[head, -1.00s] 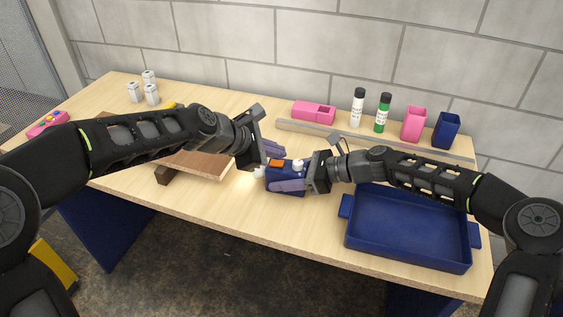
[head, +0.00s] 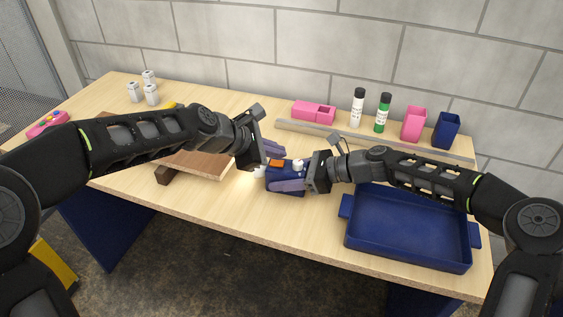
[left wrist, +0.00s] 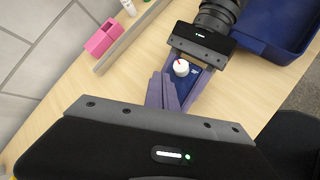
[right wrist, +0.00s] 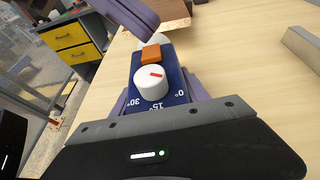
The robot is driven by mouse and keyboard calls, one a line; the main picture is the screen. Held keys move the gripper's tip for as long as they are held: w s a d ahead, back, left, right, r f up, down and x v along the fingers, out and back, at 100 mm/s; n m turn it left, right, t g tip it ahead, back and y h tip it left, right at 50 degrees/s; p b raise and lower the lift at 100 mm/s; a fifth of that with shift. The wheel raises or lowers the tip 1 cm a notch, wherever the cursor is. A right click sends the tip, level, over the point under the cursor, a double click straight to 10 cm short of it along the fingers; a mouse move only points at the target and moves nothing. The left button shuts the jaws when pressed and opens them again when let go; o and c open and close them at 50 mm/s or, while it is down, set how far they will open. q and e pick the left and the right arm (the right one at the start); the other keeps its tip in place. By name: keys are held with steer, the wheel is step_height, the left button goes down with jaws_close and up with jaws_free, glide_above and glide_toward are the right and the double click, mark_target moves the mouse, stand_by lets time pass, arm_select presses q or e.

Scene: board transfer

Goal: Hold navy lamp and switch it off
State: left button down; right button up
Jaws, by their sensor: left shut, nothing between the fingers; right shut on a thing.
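The navy lamp (head: 285,175) is a small box with an orange switch (head: 277,163), a white knob (head: 298,165) and a pale, bright end at its left. My right gripper (head: 289,186) is shut on its sides, just above the table. In the right wrist view the lamp (right wrist: 173,77) shows its angle marks, the knob (right wrist: 151,82) and the orange switch (right wrist: 151,53). My left gripper (head: 273,152) is shut and empty, close above the switch end; touching or apart I cannot tell. In the left wrist view its fingers (left wrist: 160,90) hide the switch.
A wooden board (head: 200,165) on dark blocks lies left of the lamp. A navy tray (head: 408,258) stands at the front right. A grey bar (head: 375,141) runs behind, with a pink box (head: 314,112), bottles and cups beyond it. Table front below the lamp is clear.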

mark_target(274, 164)
stand_by(0.4)
arm_select(q)
steer(key=shift+f, duration=0.4)
steer(key=shift+f, duration=0.35)
stand_by(0.4)
steer(key=shift+r, duration=0.1)
steer(key=shift+r, duration=0.7)
steer(key=shift+r, duration=0.1)
steer(key=shift+a+r, duration=0.2)
steer(key=shift+r, duration=1)
steer(key=shift+a+r, duration=0.15)
steer(key=shift+r, duration=1.05)
